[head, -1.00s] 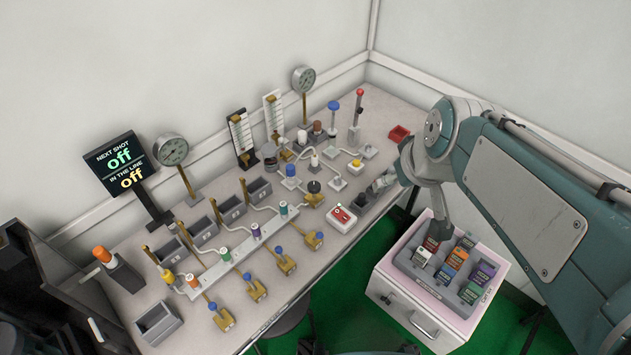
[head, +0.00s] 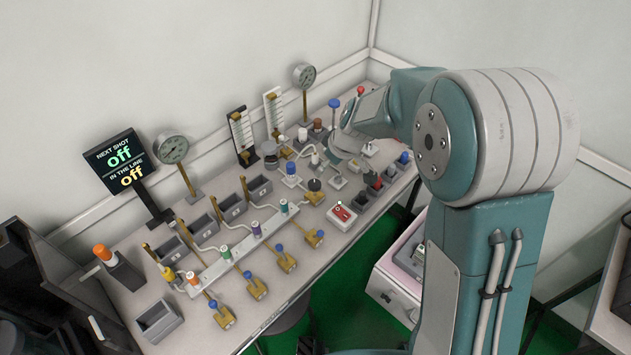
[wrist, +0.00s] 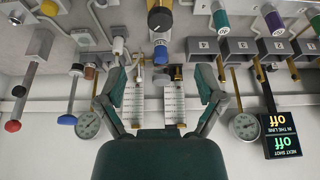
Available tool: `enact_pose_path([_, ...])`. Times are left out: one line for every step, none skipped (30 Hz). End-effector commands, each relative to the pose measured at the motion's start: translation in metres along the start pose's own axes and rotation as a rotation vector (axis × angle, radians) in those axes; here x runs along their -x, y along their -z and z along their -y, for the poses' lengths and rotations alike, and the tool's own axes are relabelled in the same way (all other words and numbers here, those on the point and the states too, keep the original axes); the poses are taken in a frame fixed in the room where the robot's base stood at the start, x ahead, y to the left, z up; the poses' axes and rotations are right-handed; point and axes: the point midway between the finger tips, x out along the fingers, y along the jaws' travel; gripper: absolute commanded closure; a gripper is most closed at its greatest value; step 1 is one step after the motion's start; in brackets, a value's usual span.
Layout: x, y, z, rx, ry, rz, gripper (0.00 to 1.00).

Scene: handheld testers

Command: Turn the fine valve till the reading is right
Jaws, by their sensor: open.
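Several valve knobs stand on the bench; I cannot tell which is the fine valve. A black knob on a brass body (head: 313,186), a blue knob (head: 291,170) and a white knob (head: 314,158) stand near the bench's middle. In the upside-down wrist view they appear as the black knob (wrist: 160,18), blue knob (wrist: 160,50) and white knob (wrist: 118,45). My gripper (wrist: 160,78) is open and empty, its fingers spread to either side of two scaled tube meters. In the head view my arm hides its fingertips. The meter readings are too small to read.
Two scaled meters (head: 242,137) and two round gauges, one at left (head: 171,149) and one at back (head: 304,78), stand along the wall. A sign (head: 120,162) reads off and off. Tall red-topped and blue-topped posts stand close to my arm. My arm mostly hides the drawer cabinet (head: 390,290).

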Motion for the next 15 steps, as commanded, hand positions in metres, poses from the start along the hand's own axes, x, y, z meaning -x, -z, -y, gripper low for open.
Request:
enact_pose_path([-0.004, 0.001, 0.0, 0.004, 0.002, 0.0, 0.13])
enact_pose_path([-0.005, 0.001, 0.0, 0.005, 0.003, 0.0, 0.13])
enact_pose_path([-0.008, 0.001, 0.0, 0.006, 0.004, 0.0, 0.13])
enact_pose_path([-0.01, 0.001, 0.0, 0.006, 0.004, 0.001, 0.13])
enact_pose_path([-0.013, 0.001, 0.0, 0.006, 0.005, 0.001, 0.13])
enact_pose_path([-0.018, 0.001, 0.0, 0.006, 0.004, 0.001, 0.13])
enact_pose_path([-0.023, 0.001, 0.0, 0.007, 0.004, 0.002, 0.13])
enact_pose_path([-0.029, 0.0, 0.001, 0.007, 0.005, 0.003, 0.13])
enact_pose_path([-0.036, 0.0, 0.001, 0.005, 0.005, 0.003, 0.13])
enact_pose_path([-0.042, 0.0, 0.001, 0.004, 0.005, 0.003, 0.13])
enact_pose_path([-0.047, 0.0, 0.001, 0.005, 0.005, 0.003, 0.13])
enact_pose_path([-0.055, 0.0, 0.001, 0.006, 0.005, 0.004, 0.13])
enact_pose_path([-0.061, 0.0, 0.001, 0.005, 0.004, 0.003, 0.13])
enact_pose_path([-0.066, 0.0, 0.001, 0.004, 0.004, 0.003, 0.13])
enact_pose_path([-0.073, 0.0, 0.001, 0.005, 0.005, 0.003, 0.13])
